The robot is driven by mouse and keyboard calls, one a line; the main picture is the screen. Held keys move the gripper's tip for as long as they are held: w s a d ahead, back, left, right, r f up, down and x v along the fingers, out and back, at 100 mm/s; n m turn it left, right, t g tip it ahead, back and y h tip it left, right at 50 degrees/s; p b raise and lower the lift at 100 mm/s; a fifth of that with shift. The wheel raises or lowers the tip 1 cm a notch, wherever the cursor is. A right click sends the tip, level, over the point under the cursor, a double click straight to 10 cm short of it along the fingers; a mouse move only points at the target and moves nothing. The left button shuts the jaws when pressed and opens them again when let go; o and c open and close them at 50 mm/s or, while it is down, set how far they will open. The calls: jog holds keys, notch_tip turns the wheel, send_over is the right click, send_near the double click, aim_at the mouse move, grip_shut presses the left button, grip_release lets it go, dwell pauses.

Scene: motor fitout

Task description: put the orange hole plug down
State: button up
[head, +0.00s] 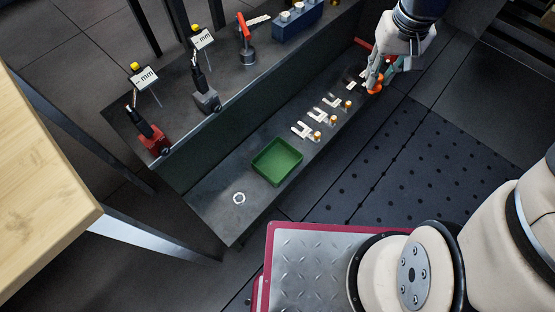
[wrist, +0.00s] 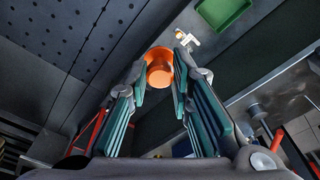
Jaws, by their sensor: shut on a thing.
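My gripper (head: 374,84) is at the far right end of the low grey ledge. It is shut on the orange hole plug (head: 376,91), which shows at its fingertips. In the wrist view the plug (wrist: 159,60) is a short orange cylinder with a wider rim, between the tips of the teal-padded fingers (wrist: 160,74). In the head view the plug is small and partly covered by the fingers. I cannot tell whether it touches the ledge.
Several white fittings with small orange-brown cylinders (head: 317,136) line the ledge (head: 215,203). A green tray (head: 277,162) and a white ring (head: 239,198) lie nearer. Ledge around the ring is bare.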

jog(key=s+a+f+n, duration=0.1)
jog(key=a+f+n, duration=0.35)
jog(key=f, duration=0.55)
jog(key=s+a+f+n, duration=0.1)
jog(key=a+f+n, duration=0.35)
jog(key=f, duration=0.65)
jog(key=s+a+f+n+g+y, duration=0.1)
jog(key=s+a+f+n, duration=0.25)
jog(key=s+f, duration=0.3)
jog(key=s+a+f+n, duration=0.35)
jog(key=s+f, duration=0.25)
jog(key=f, duration=0.2)
jog(key=b, duration=0.3)
send_over(278, 163)
jog(key=shift+f, duration=0.95)
jog(key=shift+f+n+b, duration=0.3)
jog(key=shift+f+b, duration=0.7)
jog(key=shift+f, duration=0.75)
jog(key=shift+f, duration=0.1)
